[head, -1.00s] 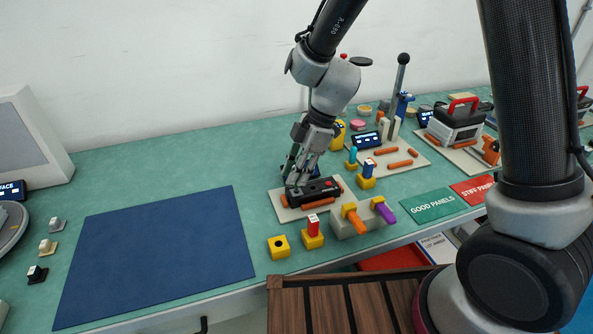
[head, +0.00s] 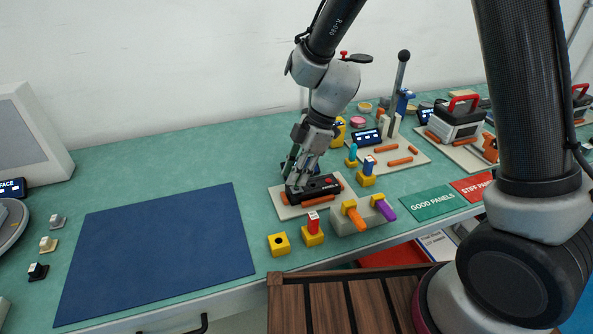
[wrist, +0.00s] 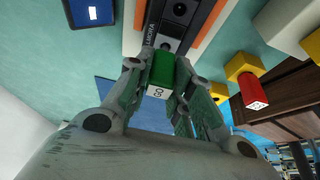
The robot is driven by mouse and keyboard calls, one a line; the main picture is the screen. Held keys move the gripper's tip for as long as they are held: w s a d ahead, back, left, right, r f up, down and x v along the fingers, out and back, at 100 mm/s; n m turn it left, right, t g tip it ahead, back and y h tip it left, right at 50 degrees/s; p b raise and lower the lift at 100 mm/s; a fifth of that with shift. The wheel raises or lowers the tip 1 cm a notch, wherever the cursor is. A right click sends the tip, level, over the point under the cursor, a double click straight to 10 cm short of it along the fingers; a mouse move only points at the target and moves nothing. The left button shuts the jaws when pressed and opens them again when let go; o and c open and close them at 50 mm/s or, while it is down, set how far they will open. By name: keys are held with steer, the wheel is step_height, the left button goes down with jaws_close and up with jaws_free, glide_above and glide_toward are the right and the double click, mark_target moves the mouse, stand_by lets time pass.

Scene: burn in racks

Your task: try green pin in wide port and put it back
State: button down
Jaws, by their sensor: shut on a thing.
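My gripper (wrist: 160,62) is shut on the green pin (wrist: 162,72), whose white end label faces the camera in the wrist view. In the head view my gripper (head: 294,182) is at the left end of the black port device (head: 318,187), and the pin is hidden there. In the wrist view the pin's far end meets the face of the device (wrist: 168,28), near its round openings. I cannot tell whether it is inside a port. An empty yellow holder (head: 279,245) with a dark hole stands in front.
A red pin (head: 314,223) stands in a yellow holder right of the empty one. A grey block (head: 345,223) with orange and purple handles is close by on the right. Blue (head: 368,164) and cyan (head: 353,152) pins stand behind. The blue mat (head: 155,250) is clear.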

steer(key=shift+f, duration=0.6)
stand_by(1.6)
steer(key=shift+r, duration=0.15)
steer(key=shift+r, duration=3.35)
